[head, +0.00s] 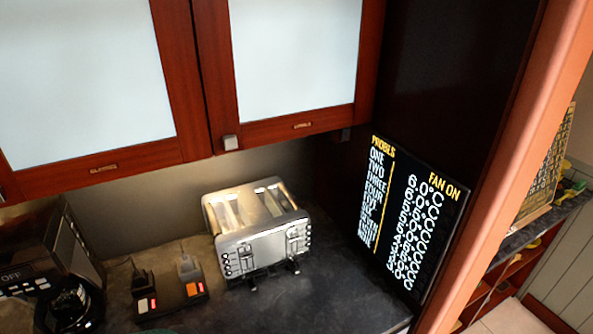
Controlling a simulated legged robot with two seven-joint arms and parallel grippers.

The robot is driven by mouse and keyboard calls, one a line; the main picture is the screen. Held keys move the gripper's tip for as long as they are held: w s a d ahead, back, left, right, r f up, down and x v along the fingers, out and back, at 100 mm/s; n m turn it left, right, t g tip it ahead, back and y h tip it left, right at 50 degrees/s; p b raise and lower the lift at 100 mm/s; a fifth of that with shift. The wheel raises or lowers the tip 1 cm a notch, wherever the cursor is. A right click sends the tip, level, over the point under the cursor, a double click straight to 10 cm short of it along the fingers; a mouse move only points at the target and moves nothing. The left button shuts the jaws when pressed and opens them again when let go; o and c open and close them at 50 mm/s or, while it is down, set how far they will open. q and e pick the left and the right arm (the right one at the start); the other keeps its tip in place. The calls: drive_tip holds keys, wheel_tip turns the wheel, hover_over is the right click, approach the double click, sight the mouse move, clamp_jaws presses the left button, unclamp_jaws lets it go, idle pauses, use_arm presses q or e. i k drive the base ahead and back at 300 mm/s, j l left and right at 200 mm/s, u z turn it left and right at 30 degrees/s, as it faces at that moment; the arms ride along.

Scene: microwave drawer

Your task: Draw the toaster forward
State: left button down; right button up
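The toaster (263,249) is a silver metal box with wide slots on top and levers and knobs on its front face. It stands upright on the dark countertop (312,300), towards the back near the wall, below the cabinets. Neither of my grippers shows in the head view, so I cannot see where they are relative to the toaster.
A black coffee machine (45,262) stands at the left. A small black device with two plugs (168,290) lies just left of the toaster. A black display panel (408,212) stands at the right. Wall cabinets (290,60) hang above. Counter in front of the toaster looks clear.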

sight(266, 235)
drive_tip(key=i+l+u, duration=0.2)
drive_tip(key=u, duration=0.15)
drive_tip(key=i+l+u, duration=0.2)
drive_tip(key=l+u, duration=0.15)
